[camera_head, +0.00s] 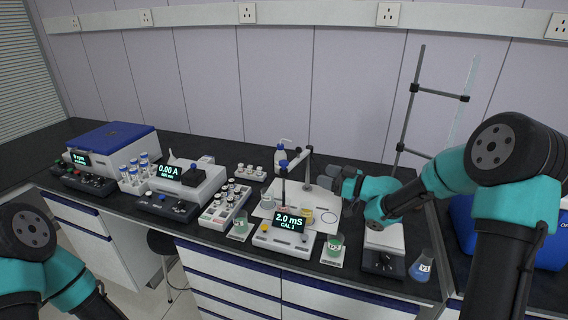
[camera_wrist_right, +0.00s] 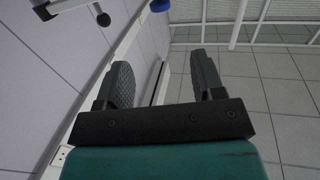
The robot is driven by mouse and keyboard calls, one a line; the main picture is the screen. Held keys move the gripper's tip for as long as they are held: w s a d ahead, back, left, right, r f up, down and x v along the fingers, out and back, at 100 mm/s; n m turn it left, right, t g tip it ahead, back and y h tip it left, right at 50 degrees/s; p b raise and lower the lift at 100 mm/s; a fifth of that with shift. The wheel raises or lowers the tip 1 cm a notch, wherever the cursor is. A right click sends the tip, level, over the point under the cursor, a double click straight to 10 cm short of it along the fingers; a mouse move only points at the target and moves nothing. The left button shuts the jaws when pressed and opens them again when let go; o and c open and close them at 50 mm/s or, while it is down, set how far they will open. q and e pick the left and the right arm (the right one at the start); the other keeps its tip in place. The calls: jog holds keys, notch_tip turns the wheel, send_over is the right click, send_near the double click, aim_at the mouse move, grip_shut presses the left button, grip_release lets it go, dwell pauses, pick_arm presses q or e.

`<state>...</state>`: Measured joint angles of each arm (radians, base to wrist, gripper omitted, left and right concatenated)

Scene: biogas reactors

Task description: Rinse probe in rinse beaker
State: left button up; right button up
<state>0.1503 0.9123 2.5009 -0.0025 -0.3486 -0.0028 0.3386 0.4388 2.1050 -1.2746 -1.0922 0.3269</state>
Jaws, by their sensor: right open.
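The conductivity meter (camera_head: 284,239) stands at the front of the bench and reads "2.0 mS CAL 1". A dark upright probe (camera_head: 283,188) with a blue top hangs from a jointed holder arm (camera_head: 299,160) over a white tray (camera_head: 322,216). Small cups stand on the tray below it; I cannot tell which vessel is the rinse beaker. My left gripper is out of view.
A vial rack (camera_head: 225,205) and a power supply (camera_head: 185,185) stand left. A wash bottle (camera_head: 280,156) stands behind the probe. A balance (camera_head: 384,250), a blue flask (camera_head: 421,267) and a tall rod stand (camera_head: 408,110) are on the right.

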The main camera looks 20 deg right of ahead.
aim_at(284, 162)
jog(key=x, duration=1.6)
jog(key=shift+a, duration=0.15)
jog(key=shift+c, duration=0.2)
grip_shut()
